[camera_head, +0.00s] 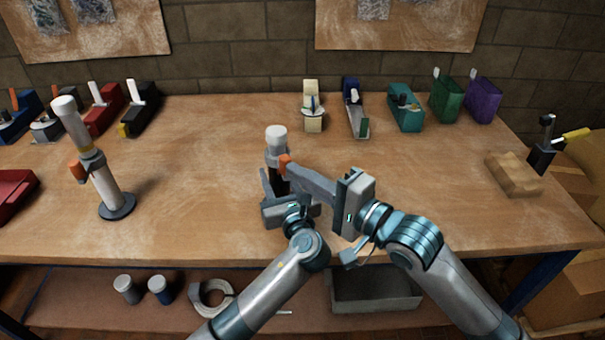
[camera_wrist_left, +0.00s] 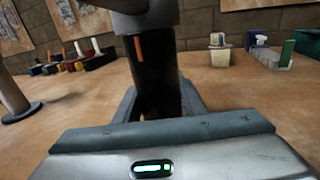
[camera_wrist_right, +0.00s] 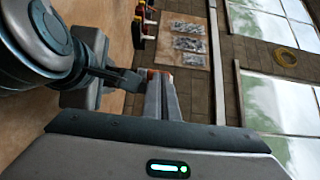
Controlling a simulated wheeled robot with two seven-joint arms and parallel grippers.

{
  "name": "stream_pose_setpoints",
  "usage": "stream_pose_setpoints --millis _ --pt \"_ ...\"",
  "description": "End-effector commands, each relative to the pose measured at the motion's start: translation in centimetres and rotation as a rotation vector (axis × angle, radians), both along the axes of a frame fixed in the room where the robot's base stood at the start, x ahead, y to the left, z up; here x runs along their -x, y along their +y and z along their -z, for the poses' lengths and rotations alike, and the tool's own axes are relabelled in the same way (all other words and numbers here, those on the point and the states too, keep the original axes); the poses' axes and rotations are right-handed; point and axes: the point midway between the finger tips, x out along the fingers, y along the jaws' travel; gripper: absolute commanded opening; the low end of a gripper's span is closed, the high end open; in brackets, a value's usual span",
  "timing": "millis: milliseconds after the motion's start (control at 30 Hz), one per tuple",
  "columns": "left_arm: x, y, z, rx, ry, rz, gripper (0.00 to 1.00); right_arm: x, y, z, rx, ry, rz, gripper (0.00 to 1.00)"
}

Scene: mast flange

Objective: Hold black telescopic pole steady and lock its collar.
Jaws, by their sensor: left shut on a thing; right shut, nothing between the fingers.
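The black telescopic pole (camera_head: 279,184) stands upright near the middle of the bench, with a pale upper tube (camera_head: 276,133). A grey collar (camera_head: 273,153) with an orange lever (camera_head: 284,165) sits on it; the lever also shows in the left wrist view (camera_wrist_left: 139,47). My left gripper (camera_head: 271,187) is shut around the black tube below the collar, and its fingers flank the tube in the left wrist view (camera_wrist_left: 158,105). My right gripper (camera_head: 291,163) is shut and empty, its fingertips at the lever. I cannot tell whether they touch it.
A white pole (camera_head: 106,188) with its own orange lever stands on a dark round base at the left. Several coloured tools line the back, among them a teal one (camera_head: 405,107). A tan block (camera_head: 512,174) lies at the right. A grey bin (camera_head: 375,297) is on the shelf below.

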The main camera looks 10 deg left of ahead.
Motion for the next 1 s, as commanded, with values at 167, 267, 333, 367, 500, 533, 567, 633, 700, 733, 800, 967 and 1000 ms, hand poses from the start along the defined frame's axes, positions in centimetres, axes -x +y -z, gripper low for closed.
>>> stream_pose_setpoints --millis 167,267,333,367,500,533,567,633,700,733,800,967,1000 --pt "0.0 0.0 0.1 0.001 0.001 0.0 0.0 0.0 0.0 0.0 0.0 0.0 0.0 0.0" --pt "0.0 0.0 0.1 0.001 0.001 -0.001 0.0 0.0 -0.1 0.0 0.0 0.0 0.001 0.0" --pt "0.0 0.0 0.1 0.001 0.001 -0.001 0.0 -0.1 -0.4 0.1 0.001 0.001 0.001 0.0" --pt "0.0 0.0 0.1 0.001 0.001 -0.001 0.0 -0.1 -0.6 0.1 0.001 0.0 0.001 0.0" --pt "0.0 0.0 0.1 0.001 0.001 -0.001 0.0 -0.2 -1.8 0.1 0.001 0.0 0.002 0.0" --pt "0.0 0.1 0.1 0.001 0.001 -0.001 0.0 -0.2 -2.2 0.1 0.002 -0.001 0.003 0.0" --pt "0.0 0.1 0.1 0.001 0.001 -0.001 0.0 -0.3 -2.6 0.1 0.002 -0.001 0.003 0.0" --pt "0.0 0.1 0.1 0.001 0.001 -0.001 0.0 -0.3 -3.6 0.1 0.002 0.0 0.002 0.0" --pt "0.0 0.1 0.1 0.001 0.001 -0.001 0.0 0.0 -4.7 0.2 0.002 0.001 0.002 0.0" --pt "0.0 0.1 0.1 0.001 0.001 -0.001 0.0 0.5 -5.1 0.2 0.002 0.001 0.001 0.0" --pt "0.0 0.1 0.1 0.001 0.001 -0.001 0.0 1.4 -6.1 0.1 0.0 0.001 0.0 0.0" --pt "0.0 0.1 0.1 0.0 0.001 -0.001 0.0 3.4 -8.5 0.1 0.001 0.001 0.001 0.0" --pt "0.0 0.1 0.1 0.0 0.001 -0.001 0.0 3.8 -9.0 0.2 0.001 0.002 0.001 0.0"
